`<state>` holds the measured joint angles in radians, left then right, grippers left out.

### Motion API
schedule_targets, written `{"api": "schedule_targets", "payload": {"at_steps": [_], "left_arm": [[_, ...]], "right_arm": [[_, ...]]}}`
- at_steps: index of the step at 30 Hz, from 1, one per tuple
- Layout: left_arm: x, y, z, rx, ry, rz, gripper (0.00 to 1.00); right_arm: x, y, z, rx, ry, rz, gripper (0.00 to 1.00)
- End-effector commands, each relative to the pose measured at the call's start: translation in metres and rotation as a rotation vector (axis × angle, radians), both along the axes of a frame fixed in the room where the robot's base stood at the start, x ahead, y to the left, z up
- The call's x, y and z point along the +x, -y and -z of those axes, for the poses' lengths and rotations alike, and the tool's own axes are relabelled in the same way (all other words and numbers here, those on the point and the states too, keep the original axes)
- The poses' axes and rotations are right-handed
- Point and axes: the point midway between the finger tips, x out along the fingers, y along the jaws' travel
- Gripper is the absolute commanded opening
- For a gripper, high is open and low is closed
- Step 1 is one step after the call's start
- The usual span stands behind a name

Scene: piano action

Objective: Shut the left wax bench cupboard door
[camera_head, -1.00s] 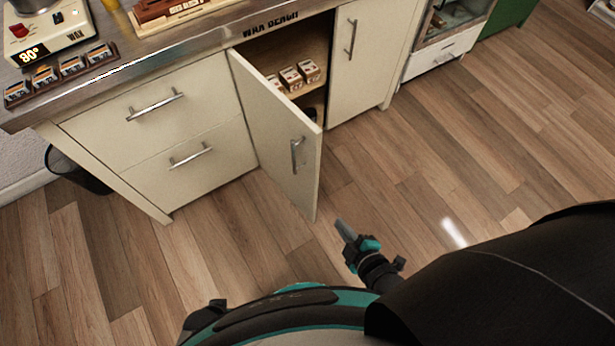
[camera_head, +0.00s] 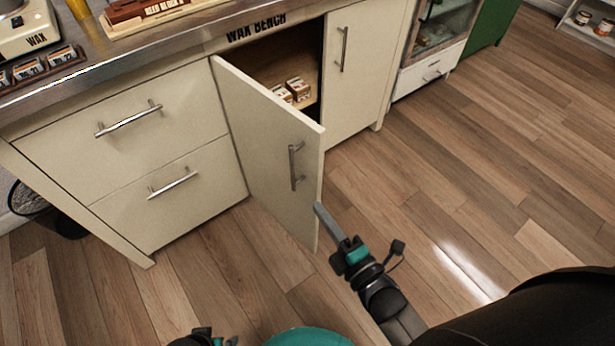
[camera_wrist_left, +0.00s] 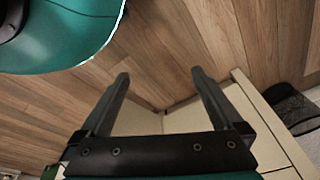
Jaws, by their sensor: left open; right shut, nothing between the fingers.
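The left wax bench cupboard door (camera_head: 262,150) is cream with a vertical metal handle (camera_head: 295,166). It stands open, swung out from its left edge toward me. My right gripper (camera_head: 322,212) is shut and empty, its fingertips at the lower free edge of the door in the head view; I cannot tell whether they touch it. My left gripper (camera_wrist_left: 158,85) is open and empty in the left wrist view, with the floor and cream bench panels beyond its fingers. In the head view only a small dark part near the bottom edge may belong to the left arm.
The right cupboard door (camera_head: 352,70) is shut. Small boxes (camera_head: 298,88) sit on the shelf inside the open cupboard. Two drawers (camera_head: 122,132) are left of the door. A dark bin (camera_head: 40,206) stands at the left. The wooden floor (camera_head: 480,170) at right is clear.

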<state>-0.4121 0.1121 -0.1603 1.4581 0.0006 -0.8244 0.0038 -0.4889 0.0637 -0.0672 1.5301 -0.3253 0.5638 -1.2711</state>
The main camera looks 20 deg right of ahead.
Motion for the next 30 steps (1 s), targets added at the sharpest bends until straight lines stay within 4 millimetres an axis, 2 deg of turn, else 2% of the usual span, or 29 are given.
{"api": "schedule_targets", "payload": {"at_steps": [14, 15, 21, 30], "left_arm": [[0.02, 0.013, -0.038, -0.017, 0.024, -0.004, 1.0], [0.022, 0.013, -0.041, -0.018, 0.028, -0.004, 1.0], [0.029, 0.014, -0.054, -0.021, 0.047, -0.005, 1.0], [0.032, 0.015, -0.06, -0.022, 0.054, -0.005, 1.0]], "right_arm": [[0.079, -0.021, 0.002, 0.003, 0.001, 0.0, 0.0], [0.083, -0.016, 0.002, -0.001, -0.001, 0.0, 0.0], [0.094, 0.006, 0.002, 0.0, -0.002, -0.001, 0.0], [0.098, 0.014, 0.001, 0.003, -0.004, 0.0, 0.0]]}}
